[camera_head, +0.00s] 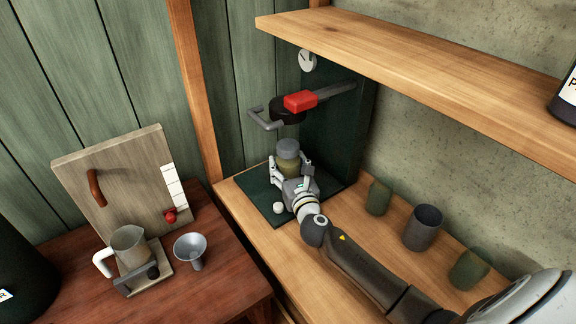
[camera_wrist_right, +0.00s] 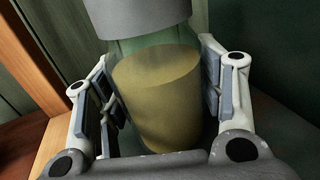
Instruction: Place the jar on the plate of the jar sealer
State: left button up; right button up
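The jar (camera_head: 288,160) is greenish glass with yellowish contents and a grey lid. It stands upright between the fingers of my right gripper (camera_head: 292,177). In the right wrist view the jar (camera_wrist_right: 158,105) fills the space between the finger pads (camera_wrist_right: 160,95), which appear to press on both sides. The jar sealer has a dark green base plate (camera_head: 262,203), a dark upright back (camera_head: 335,135) and a red-topped head (camera_head: 300,101) above the jar. The jar is over the base plate; its bottom is hidden, so contact is unclear. My left gripper is out of view.
A wooden shelf (camera_head: 420,70) runs above the counter (camera_head: 345,215). Greenish glasses (camera_head: 378,197) and a grey cup (camera_head: 422,228) stand right of my arm. A lower reddish table (camera_head: 215,285) holds a pitcher (camera_head: 130,246), a funnel (camera_head: 190,248) and a board (camera_head: 120,185).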

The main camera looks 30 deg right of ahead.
jog(key=o, duration=0.4)
jog(key=shift+o, duration=0.2)
jog(key=shift+s+r, duration=0.1)
jog(key=s, duration=0.4)
jog(key=s+a, duration=0.1)
jog(key=s, duration=0.2)
jog(key=s+a, duration=0.1)
jog(key=s, duration=0.3)
jog(key=shift+s+a+b, duration=0.2)
jog(key=shift+s+b, duration=0.1)
